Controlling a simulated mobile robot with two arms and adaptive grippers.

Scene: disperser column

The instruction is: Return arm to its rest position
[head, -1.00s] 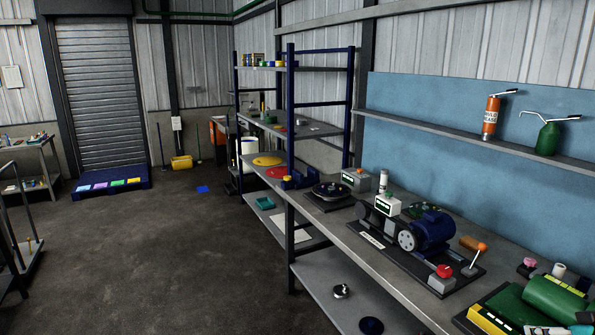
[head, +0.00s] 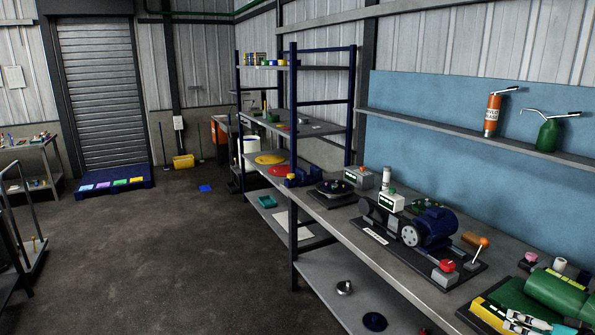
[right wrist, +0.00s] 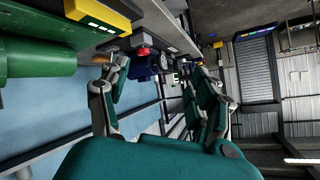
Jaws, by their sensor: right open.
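My right gripper (head: 522,322) shows at the bottom right corner of the head view, partly cut off by the frame edge. It is beside the yellow and green items at the near end of the workbench (head: 408,287). The rest of my right arm is hidden from the head view. My left gripper is in neither view.
A motor unit (head: 428,228) with a red button (head: 447,265) and a lever stands on the bench. A green cylinder (head: 556,292) lies near my right gripper. A blue back panel (head: 450,180) rises behind.

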